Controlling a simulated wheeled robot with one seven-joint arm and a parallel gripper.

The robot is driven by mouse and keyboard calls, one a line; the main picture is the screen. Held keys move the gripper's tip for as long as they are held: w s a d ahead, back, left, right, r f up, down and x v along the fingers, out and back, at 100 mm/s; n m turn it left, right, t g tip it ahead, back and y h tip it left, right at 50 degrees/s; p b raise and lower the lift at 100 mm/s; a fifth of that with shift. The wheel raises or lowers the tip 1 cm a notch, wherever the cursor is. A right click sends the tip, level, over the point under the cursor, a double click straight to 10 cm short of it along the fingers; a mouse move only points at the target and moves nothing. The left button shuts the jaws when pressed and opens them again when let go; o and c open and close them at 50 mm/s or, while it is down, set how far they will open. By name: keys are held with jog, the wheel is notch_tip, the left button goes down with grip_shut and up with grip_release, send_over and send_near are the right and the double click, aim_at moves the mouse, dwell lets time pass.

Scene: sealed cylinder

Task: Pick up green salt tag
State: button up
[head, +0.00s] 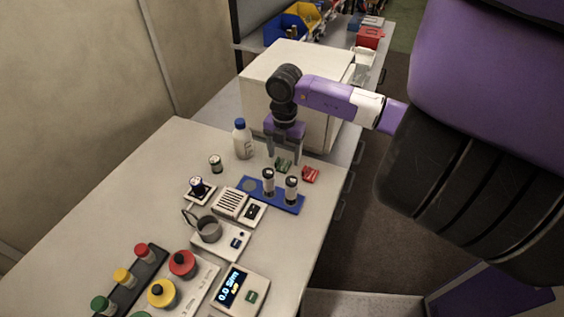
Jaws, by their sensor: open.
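A small green tag (284,166) lies on the pale bench top, behind the blue rack and left of a red tag (311,174). My gripper (284,159) points down over the green tag with its fingers apart. The fingers partly overlap the green tag in this view. I cannot tell how high the fingertips are above the bench. Nothing shows held between them.
A blue rack (290,205) with two capped vials stands just in front of the tags. A white bottle with a blue cap (242,140) stands left of my gripper. A large white box (325,137) is behind. Devices and coloured jars crowd the front.

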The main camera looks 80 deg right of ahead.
jog(key=shift+f, duration=0.8)
jog(key=c, duration=1.4)
jog(key=shift+r, duration=0.1)
jog(key=shift+c, duration=0.2)
